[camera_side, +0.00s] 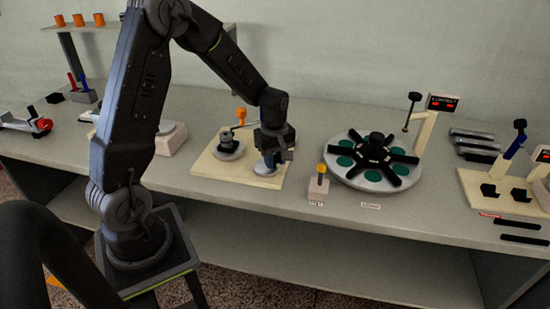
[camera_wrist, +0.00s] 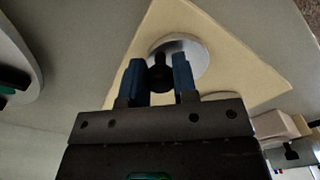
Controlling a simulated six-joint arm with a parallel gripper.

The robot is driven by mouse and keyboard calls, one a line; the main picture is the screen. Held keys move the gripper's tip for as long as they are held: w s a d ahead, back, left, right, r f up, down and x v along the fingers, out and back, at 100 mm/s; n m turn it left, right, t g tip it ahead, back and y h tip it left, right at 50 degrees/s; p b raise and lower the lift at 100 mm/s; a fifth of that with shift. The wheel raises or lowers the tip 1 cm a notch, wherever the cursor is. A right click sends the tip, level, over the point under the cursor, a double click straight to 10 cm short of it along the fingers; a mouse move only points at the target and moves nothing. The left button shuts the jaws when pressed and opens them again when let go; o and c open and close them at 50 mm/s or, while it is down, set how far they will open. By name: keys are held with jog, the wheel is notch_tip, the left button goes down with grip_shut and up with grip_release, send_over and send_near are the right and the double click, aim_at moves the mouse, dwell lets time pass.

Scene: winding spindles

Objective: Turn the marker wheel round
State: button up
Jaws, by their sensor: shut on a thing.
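A cream board (camera_side: 208,167) carries two round pieces. On its right part is a pale grey disc (camera_side: 265,170) with a dark knob (camera_wrist: 158,77) standing on it, and the disc also shows in the wrist view (camera_wrist: 187,46). No marking shows on the disc, so I cannot tell for sure that it is the marker wheel. My gripper (camera_side: 272,155) points down over this disc. In the wrist view its blue fingers (camera_wrist: 158,82) are on either side of the dark knob and shut on it. The gripper hides the knob in the side view.
On the board's left stands a dark spindle (camera_side: 228,147) with an orange-topped crank (camera_side: 241,114). To the right are a small block with a yellow-topped peg (camera_side: 319,182) and a large round turntable (camera_side: 343,172) with green pads and black arms. Bare bench lies in front.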

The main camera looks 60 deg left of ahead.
aim_at(261, 171)
jog(key=m, duration=0.3)
jog(key=s+m, duration=0.1)
jog(key=m, duration=0.1)
jog(key=shift+d, duration=0.3)
jog(key=m, duration=0.2)
jog(key=s+m, duration=0.1)
jog(key=m, duration=0.2)
jog(key=shift+s+m, duration=0.15)
jog(key=shift+m, duration=0.15)
jog(key=m, duration=0.3)
jog(key=s+m, duration=0.1)
jog(key=m, duration=0.1)
jog(key=shift+a, duration=0.35)
jog(key=shift+s+a+m, duration=0.2)
jog(key=shift+a+m, duration=0.05)
jog(key=shift+m, duration=1)
jog(key=shift+s+a+m, duration=0.15)
jog(key=shift+a+m, duration=0.05)
jog(key=shift+m, duration=1.05)
jog(key=o, duration=0.9)
